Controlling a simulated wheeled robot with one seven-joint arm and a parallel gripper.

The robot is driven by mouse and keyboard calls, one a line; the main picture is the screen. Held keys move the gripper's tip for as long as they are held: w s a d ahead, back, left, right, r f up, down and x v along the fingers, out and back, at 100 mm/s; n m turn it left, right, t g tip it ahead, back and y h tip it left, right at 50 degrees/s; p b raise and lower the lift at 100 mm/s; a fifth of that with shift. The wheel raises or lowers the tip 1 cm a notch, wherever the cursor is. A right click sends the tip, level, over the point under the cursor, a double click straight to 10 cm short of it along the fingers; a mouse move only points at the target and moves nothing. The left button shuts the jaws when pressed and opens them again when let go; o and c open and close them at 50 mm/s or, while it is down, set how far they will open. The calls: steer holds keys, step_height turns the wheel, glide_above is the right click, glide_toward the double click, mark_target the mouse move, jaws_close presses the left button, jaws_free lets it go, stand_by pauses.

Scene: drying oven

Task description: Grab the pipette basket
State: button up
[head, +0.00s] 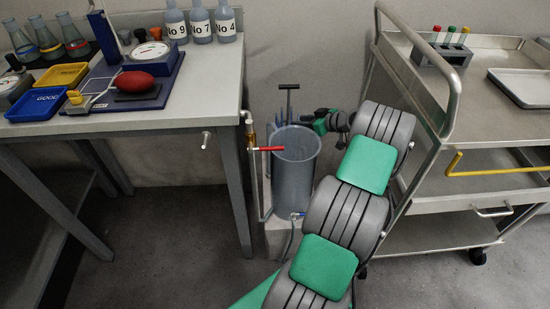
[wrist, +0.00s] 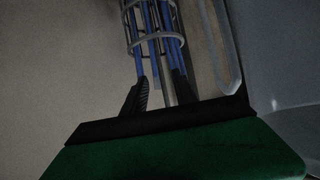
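The pipette basket (wrist: 152,42), a round wire frame holding several blue pipettes, is at the top of the wrist view. In the head view, only some blue pipettes (head: 272,136) show, behind the left rim of a grey cylinder. A black T-shaped handle (head: 289,88) rises above them. My gripper (wrist: 158,90) is open, its two dark fingers pointing toward the basket. A pale metal rod (wrist: 166,82) lies between the fingers, nearer the right one; contact cannot be told.
The grey cylinder (head: 294,180) stands between a workbench (head: 205,100) on the left and a metal cart (head: 445,200) on the right. A red-handled valve (head: 265,149) juts out by its left rim. A yellow handle (head: 480,172) sticks out at the cart.

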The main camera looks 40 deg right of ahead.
steer(key=b+x, duration=0.2)
steer(key=x, duration=0.5)
steer(key=shift+w+f, duration=0.1)
steer(key=shift+f, duration=0.05)
steer(key=shift+w, duration=0.25)
jaws_close()
stand_by(0.9)
